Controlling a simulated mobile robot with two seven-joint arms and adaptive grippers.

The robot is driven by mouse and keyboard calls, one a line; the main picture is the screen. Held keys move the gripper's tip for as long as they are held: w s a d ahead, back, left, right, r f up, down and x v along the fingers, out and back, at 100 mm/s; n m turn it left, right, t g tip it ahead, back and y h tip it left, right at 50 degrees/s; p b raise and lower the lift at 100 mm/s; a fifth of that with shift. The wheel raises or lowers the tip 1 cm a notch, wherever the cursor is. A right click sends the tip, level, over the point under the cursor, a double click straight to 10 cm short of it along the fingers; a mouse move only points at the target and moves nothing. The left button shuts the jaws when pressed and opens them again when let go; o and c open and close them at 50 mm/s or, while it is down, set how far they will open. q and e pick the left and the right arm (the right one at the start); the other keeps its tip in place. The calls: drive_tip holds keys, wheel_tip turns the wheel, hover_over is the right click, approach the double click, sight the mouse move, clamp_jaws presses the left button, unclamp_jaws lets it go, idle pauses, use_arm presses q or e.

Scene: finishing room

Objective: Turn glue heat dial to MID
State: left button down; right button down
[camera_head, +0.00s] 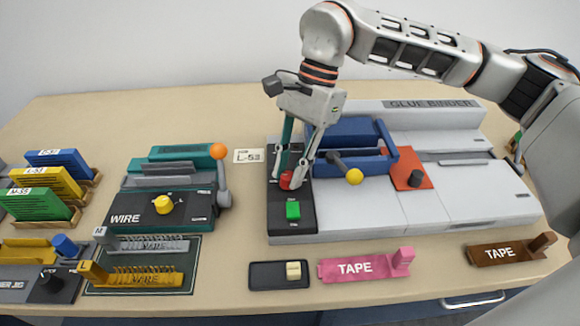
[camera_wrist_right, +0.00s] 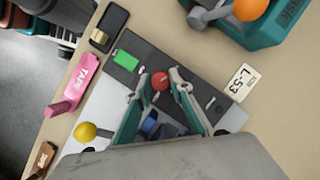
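The glue binder (camera_head: 360,208) is a pale grey machine with a dark control panel (camera_head: 292,222) on its left side. A round red dial (camera_head: 286,180) sits on this panel; it also shows in the right wrist view (camera_wrist_right: 160,80). I take it to be the glue heat dial. My right gripper (camera_head: 291,172) points down at it from above. In the right wrist view its two fingers (camera_wrist_right: 159,73) stand apart on either side of the dial, seemingly with small gaps. The dial's markings and pointer are too small to read. My left gripper is not in view.
A green button (camera_head: 293,210) is on the same panel, and a lever with a yellow ball (camera_head: 354,176) stands close to its right. The teal wire machine (camera_head: 167,205) and its orange-balled lever (camera_head: 218,152) are to the left. Pink tape (camera_head: 355,268) lies in front.

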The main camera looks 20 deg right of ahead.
drive_tip(key=shift+s+r+m+t+p, duration=0.15)
drive_tip(key=shift+m+t+p, duration=0.25)
drive_tip(key=shift+m+p, duration=0.5)
drive_tip(key=shift+m+t+y, duration=0.3)
drive_tip(key=shift+m+t, duration=0.1)
drive_tip(key=shift+m, duration=0.6)
drive_tip(key=shift+s+m+t+p, duration=0.1)
drive_tip(key=shift+m+t+p, duration=0.2)
drive_tip(key=shift+m+p, duration=0.45)
drive_tip(key=shift+m, duration=0.65)
drive_tip(key=shift+m+t, duration=0.5)
drive_tip(key=shift+m, duration=0.4)
drive_tip(key=m+t, duration=0.1)
drive_tip(key=m, duration=0.2)
drive_tip(key=shift+s+m, duration=0.15)
drive_tip(key=shift+m, duration=0.25)
drive_tip(key=shift+m+t+h, duration=0.4)
drive_tip(key=shift+m+h, duration=0.1)
drive_tip(key=shift+m, duration=0.2)
drive_tip(key=shift+f, duration=0.2)
